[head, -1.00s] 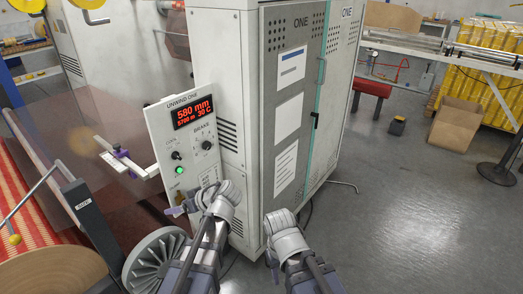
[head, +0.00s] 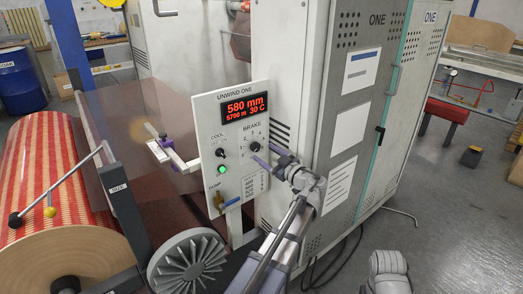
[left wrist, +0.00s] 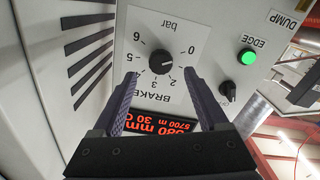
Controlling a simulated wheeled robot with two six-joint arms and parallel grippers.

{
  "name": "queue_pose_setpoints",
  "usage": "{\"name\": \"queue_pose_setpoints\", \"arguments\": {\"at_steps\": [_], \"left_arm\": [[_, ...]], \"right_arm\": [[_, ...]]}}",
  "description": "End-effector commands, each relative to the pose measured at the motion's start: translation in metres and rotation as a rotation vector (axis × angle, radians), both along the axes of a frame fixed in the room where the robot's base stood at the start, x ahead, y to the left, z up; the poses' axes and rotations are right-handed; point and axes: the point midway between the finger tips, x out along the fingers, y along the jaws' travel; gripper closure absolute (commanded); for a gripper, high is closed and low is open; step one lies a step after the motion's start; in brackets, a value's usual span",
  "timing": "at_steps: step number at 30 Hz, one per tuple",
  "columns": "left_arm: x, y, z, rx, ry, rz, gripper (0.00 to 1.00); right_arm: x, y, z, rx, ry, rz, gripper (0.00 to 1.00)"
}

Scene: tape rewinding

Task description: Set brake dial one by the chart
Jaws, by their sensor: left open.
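The black brake dial (head: 254,148) is on the white UNWIND ONE panel (head: 209,122), with numbers around it. In the left wrist view the brake dial (left wrist: 161,62) appears upside down, with a white pointer mark on its right side; I cannot tell its exact reading. My left gripper (head: 268,158) is at the panel, and its open fingers (left wrist: 160,78) stand either side of the dial's lower part. The right gripper is out of view; only part of my right arm shows.
The red display (head: 245,108) reads 580 mm, 5700 m, 30 C. The grey cabinet (head: 292,80) stands close on the right.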

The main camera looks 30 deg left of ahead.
Motion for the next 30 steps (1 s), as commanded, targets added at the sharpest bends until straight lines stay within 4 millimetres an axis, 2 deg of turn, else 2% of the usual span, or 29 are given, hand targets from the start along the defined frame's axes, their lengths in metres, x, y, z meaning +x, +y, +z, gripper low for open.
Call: {"name": "queue_pose_setpoints", "arguments": {"at_steps": [3,9,20,30], "left_arm": [[0.008,0.018,0.0,-0.001,0.0,0.002,0.23],[0.015,0.036,0.0,-0.001,0.001,0.001,0.23],[0.017,0.04,0.0,0.0,0.001,0.0,0.23],[0.017,0.04,0.0,0.0,0.001,0.0,0.59]], "right_arm": [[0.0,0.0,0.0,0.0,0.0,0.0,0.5],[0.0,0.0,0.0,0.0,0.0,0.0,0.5],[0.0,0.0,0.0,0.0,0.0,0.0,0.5],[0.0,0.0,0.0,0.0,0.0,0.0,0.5]]}}
